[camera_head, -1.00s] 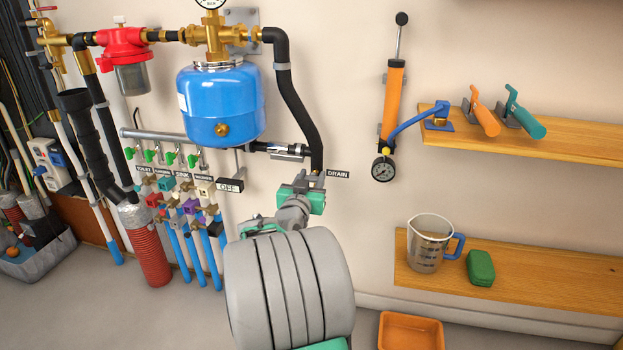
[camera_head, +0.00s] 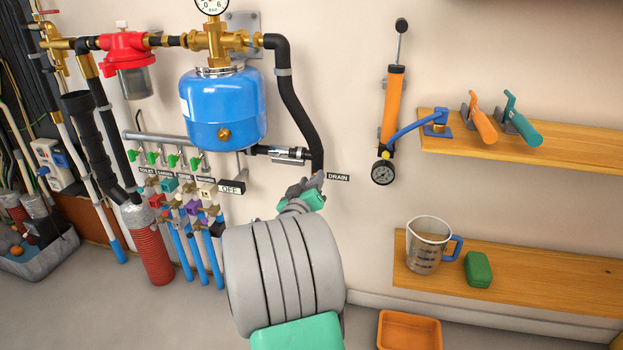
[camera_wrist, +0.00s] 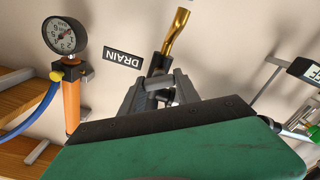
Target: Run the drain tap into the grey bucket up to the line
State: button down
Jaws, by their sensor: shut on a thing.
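The drain tap sits at the lower end of the black pipe, beside the DRAIN label (camera_head: 338,177). In the wrist view its brass part (camera_wrist: 177,32) points up in the picture, with a dark piece below it. My gripper (camera_wrist: 158,92) is shut around that dark piece, which looks like the tap's handle. In the head view my gripper (camera_head: 313,184) is at the pipe's end, and my arm covers most of the tap and the space below. No grey bucket or fill line can be made out under the tap.
A blue tank (camera_head: 222,108) and labelled valves are left of my arm. An orange pump with a gauge (camera_head: 382,172) hangs to the right. A jug (camera_head: 427,246) and green block (camera_head: 478,269) stand on the lower shelf. An orange tray (camera_head: 409,332) is below. A grey tub (camera_head: 40,262) is far left.

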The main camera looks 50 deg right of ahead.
jog(key=shift+n, duration=0.5)
jog(key=c, duration=0.9)
grip_release()
jog(key=shift+a, duration=0.1)
jog(key=p+v, duration=0.1)
jog(key=v, duration=0.6)
jog(key=shift+s+a, duration=0.15)
jog(key=shift+a, duration=0.2)
